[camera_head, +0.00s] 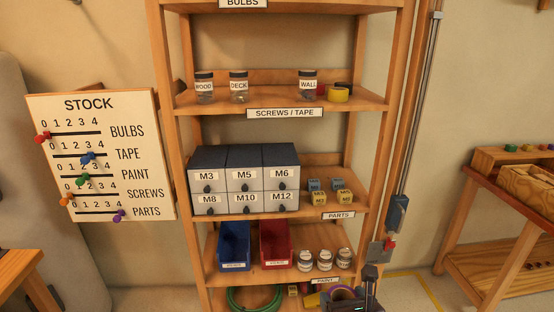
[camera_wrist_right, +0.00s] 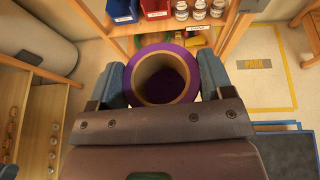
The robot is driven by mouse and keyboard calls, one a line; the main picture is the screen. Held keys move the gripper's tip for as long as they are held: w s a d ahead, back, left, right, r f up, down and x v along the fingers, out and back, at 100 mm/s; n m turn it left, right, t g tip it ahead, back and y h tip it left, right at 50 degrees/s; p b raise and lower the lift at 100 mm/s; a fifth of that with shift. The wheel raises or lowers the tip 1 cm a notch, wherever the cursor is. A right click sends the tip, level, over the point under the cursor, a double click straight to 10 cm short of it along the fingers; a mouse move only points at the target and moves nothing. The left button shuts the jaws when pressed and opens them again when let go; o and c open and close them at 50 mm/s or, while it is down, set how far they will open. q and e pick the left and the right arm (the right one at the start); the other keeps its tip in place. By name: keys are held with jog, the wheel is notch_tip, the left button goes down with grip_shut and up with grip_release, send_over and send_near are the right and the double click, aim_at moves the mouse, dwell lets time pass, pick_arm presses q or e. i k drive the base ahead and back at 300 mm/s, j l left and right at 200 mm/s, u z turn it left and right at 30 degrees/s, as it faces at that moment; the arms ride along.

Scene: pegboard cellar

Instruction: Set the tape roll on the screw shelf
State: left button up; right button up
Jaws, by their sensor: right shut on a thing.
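A purple tape roll (camera_wrist_right: 161,52) with a tan core is held between the two fingers of my right gripper (camera_wrist_right: 161,82), which is shut on it. In the head view the purple roll (camera_head: 341,291) shows low at the bottom edge, partly hidden by my right gripper (camera_head: 350,296), in front of the lowest shelf. The screw shelf (camera_head: 272,101), labelled SCREWS / TAPE, is well above the gripper. It bears a WOOD jar (camera_head: 204,87), a DECK jar (camera_head: 238,86), a WALL jar (camera_head: 308,86) and a yellow tape roll (camera_head: 338,95), with dark and red rolls behind.
Below the screw shelf are grey drawers (camera_head: 245,180), small blocks, a blue bin (camera_head: 234,247), a red bin (camera_head: 274,245) and paint jars (camera_head: 325,260). The screw shelf has free room between the DECK and WALL jars. A stock board (camera_head: 104,150) hangs left; a workbench (camera_head: 490,162) stands right.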

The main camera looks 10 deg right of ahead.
aim_at(367, 99)
jog(key=i+l, duration=0.25)
jog(key=i, duration=0.15)
jog(key=i+l, duration=0.25)
jog(key=i, duration=0.15)
jog(key=i+l+z, duration=0.2)
jog(key=i+l, duration=0.2)
jog(key=l, duration=0.1)
